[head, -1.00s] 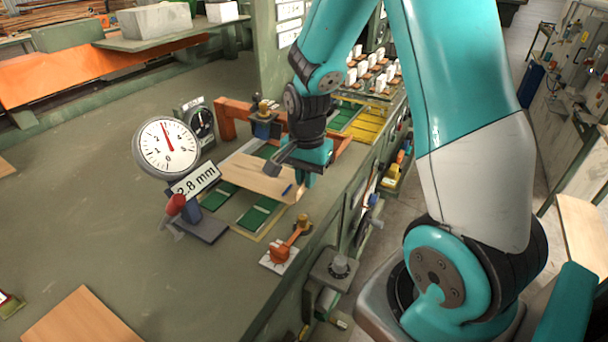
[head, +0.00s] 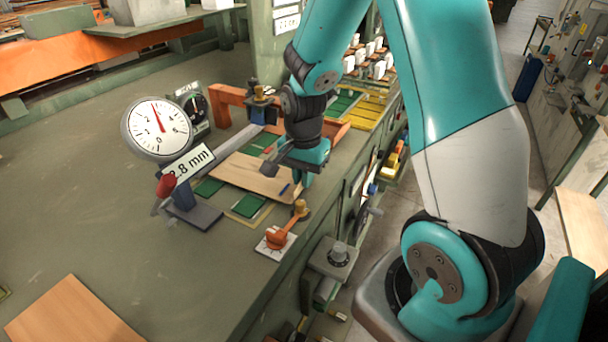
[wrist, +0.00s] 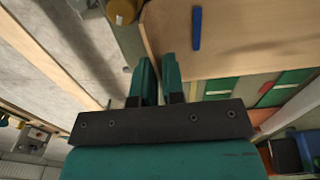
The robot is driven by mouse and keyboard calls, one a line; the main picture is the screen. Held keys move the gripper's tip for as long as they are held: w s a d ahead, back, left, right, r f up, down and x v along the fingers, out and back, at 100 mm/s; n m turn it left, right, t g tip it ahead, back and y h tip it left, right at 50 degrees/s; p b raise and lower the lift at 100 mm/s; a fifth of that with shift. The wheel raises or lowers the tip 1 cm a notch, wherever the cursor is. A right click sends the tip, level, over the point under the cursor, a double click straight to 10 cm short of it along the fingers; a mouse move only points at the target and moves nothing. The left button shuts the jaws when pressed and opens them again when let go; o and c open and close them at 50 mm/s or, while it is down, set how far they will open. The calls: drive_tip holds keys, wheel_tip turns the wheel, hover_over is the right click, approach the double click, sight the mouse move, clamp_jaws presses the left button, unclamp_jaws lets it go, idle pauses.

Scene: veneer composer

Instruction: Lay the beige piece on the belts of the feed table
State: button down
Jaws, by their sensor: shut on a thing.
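The beige piece (head: 248,176) is a thin wooden sheet with a short blue mark near one edge. My gripper (head: 298,180) is shut on its right edge in the head view. The piece lies over the green belts (head: 208,188) of the feed table (head: 248,222), covering their middle parts. I cannot tell whether it touches them or hovers just above. In the wrist view my gripper's fingers (wrist: 159,78) meet the edge of the beige piece (wrist: 250,40), and green belts (wrist: 222,87) show beyond it.
A dial gauge (head: 158,129) with a "2.8 mm" label stands left of the belts. An orange frame (head: 222,98) is behind, and an orange lever (head: 277,236) is in front. Another wooden sheet (head: 75,315) lies at the front left. The grey tabletop to the left is mostly clear.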

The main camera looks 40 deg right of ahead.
drive_tip(key=shift+f, duration=0.35)
drive_tip(key=c, duration=1.1)
unclamp_jaws()
drive_tip(key=shift+c, duration=0.2)
drive_tip(key=shift+r, duration=0.2)
wheel_tip(320, 180, up, 7)
drive_tip(key=p, duration=0.6)
drive_tip(key=shift+f, duration=0.1)
